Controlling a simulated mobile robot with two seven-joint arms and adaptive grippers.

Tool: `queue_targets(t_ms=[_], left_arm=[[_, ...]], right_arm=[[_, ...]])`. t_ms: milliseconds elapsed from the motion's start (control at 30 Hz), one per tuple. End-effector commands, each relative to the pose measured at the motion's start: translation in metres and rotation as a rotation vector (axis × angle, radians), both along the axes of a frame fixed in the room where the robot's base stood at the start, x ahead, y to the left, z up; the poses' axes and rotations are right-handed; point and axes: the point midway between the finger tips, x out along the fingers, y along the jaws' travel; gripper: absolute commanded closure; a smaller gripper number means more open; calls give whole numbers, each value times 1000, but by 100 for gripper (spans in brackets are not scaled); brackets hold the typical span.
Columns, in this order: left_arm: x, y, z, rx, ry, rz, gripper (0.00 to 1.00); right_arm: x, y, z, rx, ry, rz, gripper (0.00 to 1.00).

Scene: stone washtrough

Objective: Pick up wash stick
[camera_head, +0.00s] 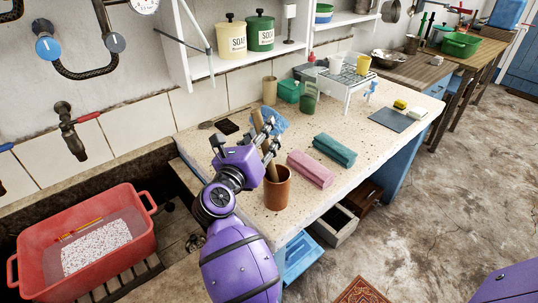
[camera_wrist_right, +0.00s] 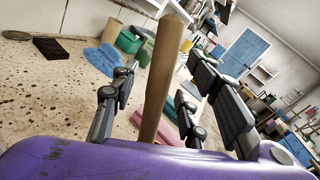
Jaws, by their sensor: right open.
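The wash stick (camera_head: 258,119) is a plain brown wooden rod. It leans up out of a terracotta-brown pot (camera_head: 277,192) on the speckled stone counter. My right gripper (camera_head: 267,138) is above the pot with its fingers apart on either side of the stick. In the right wrist view the stick (camera_wrist_right: 160,80) stands slightly tilted between the open fingers (camera_wrist_right: 158,88), with a visible gap to each side. The stick's lower end is hidden in the pot. My left gripper is not in view.
On the counter (camera_head: 240,205) lie a pink bundle (camera_head: 311,169), a teal bundle (camera_head: 335,150) and a blue cloth (camera_head: 272,118). A green jug (camera_head: 309,98) and white rack (camera_head: 350,75) stand behind. A red basin (camera_head: 85,245) sits in the trough at left.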

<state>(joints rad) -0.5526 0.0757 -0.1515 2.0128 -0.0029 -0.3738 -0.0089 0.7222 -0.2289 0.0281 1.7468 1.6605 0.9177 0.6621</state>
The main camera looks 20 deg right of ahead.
Motion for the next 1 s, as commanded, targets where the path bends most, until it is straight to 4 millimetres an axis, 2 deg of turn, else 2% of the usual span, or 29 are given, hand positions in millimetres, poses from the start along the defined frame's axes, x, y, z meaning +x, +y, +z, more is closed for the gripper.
queue_targets(t_ms=[100,333,667,1000], left_arm=[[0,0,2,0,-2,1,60],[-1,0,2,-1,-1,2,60],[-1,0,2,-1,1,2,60],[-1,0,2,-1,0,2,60]], right_arm=[[7,-6,1,-1,0,1,58],[8,-7,-1,0,2,1,58],[8,-7,-1,-1,2,1,100],[8,-6,1,-1,0,0,100]])
